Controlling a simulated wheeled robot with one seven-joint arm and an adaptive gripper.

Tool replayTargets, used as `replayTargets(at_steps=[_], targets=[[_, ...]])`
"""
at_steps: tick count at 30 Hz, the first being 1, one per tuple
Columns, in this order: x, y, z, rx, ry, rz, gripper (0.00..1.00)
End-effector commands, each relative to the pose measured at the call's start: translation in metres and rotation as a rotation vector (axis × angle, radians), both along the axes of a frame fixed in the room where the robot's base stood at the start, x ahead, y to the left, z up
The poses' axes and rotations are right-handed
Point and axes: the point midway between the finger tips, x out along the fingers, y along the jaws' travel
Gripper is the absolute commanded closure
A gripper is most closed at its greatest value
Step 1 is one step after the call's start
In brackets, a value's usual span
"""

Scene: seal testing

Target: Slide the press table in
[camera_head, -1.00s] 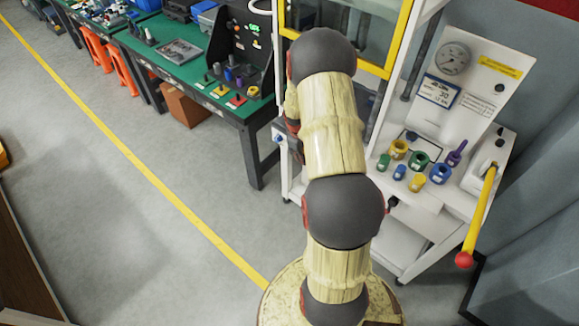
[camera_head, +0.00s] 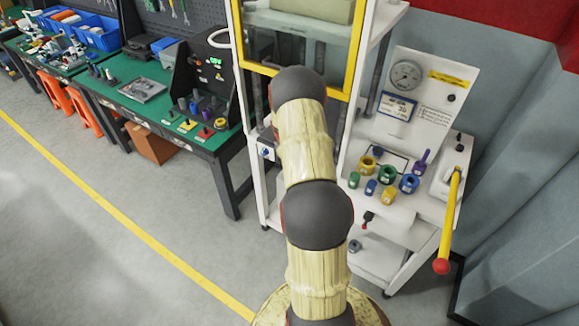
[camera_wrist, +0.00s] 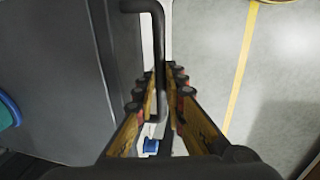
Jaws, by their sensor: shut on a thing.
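In the wrist view my gripper (camera_wrist: 168,82) is shut on a black bent bar handle (camera_wrist: 158,50), which runs between the two fingers. A broad dark grey plate (camera_wrist: 60,70), which looks like the press table, lies left of the handle. In the head view my arm covers the gripper and the handle, and the press table cannot be made out there. The press frame (camera_head: 359,50), with yellow edging and a clear window, stands behind my arm.
Right of the arm, a white bench (camera_head: 425,205) carries several coloured rings and a gauge panel (camera_head: 419,90). A yellow lever (camera_head: 451,215) with a red knob juts out. A green workbench (camera_head: 150,95) stands left. The grey floor at left is clear.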

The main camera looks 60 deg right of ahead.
Motion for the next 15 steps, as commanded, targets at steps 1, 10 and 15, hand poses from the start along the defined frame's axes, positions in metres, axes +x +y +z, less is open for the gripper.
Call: replayTargets(at_steps=[1, 10, 15], targets=[[0.0011, -0.0042, 0.0023, -0.008, -0.005, 0.001, 1.00], [0.0014, -0.0044, 0.0027, -0.009, -0.006, 0.001, 0.78], [0.0011, -0.0033, 0.0021, -0.007, -0.004, 0.001, 0.70]])
